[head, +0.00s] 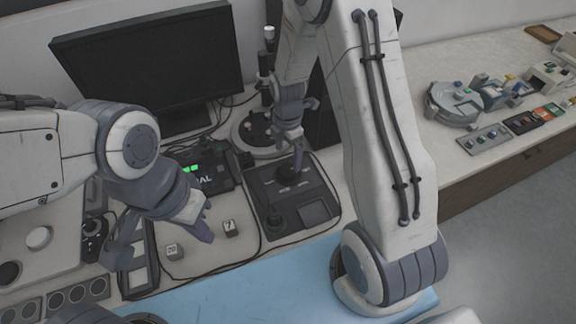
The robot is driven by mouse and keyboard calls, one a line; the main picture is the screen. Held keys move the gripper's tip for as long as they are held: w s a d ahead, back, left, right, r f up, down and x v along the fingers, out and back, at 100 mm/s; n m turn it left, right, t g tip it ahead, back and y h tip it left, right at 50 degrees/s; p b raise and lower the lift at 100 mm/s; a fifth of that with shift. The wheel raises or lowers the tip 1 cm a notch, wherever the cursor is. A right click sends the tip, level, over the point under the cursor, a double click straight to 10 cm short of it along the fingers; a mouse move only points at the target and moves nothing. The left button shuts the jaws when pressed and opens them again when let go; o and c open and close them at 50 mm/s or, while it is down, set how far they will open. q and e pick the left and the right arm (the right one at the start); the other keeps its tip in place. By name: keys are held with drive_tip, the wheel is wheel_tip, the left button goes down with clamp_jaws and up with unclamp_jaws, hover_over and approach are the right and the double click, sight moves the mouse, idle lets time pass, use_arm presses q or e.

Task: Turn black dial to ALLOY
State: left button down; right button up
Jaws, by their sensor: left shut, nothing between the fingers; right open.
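A black control box (265,188) stands on the bench in the middle of the head view. A black dial (287,173) is on its upper part, with small white label marks around it that are too small to read. My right gripper (298,150) points down just above the dial and is open, with a finger partly in front of the dial. I cannot tell whether it touches the dial. My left gripper (205,234) is shut and empty, left of the box and over the bench.
A black knob (277,218) and a small screen (315,211) are on the box's near part. Two small cubes (231,228) (175,252) lie to the left. A monitor (150,65) stands behind. A blue mat (250,285) lies in front, mostly clear.

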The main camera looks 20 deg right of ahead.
sight(288, 170)
wheel_tip(288, 170, down, 7)
drive_tip(key=shift+f+p, duration=0.1)
drive_tip(key=shift+p, duration=0.5)
drive_tip(key=c, duration=1.4)
drive_tip(key=shift+o, duration=0.2)
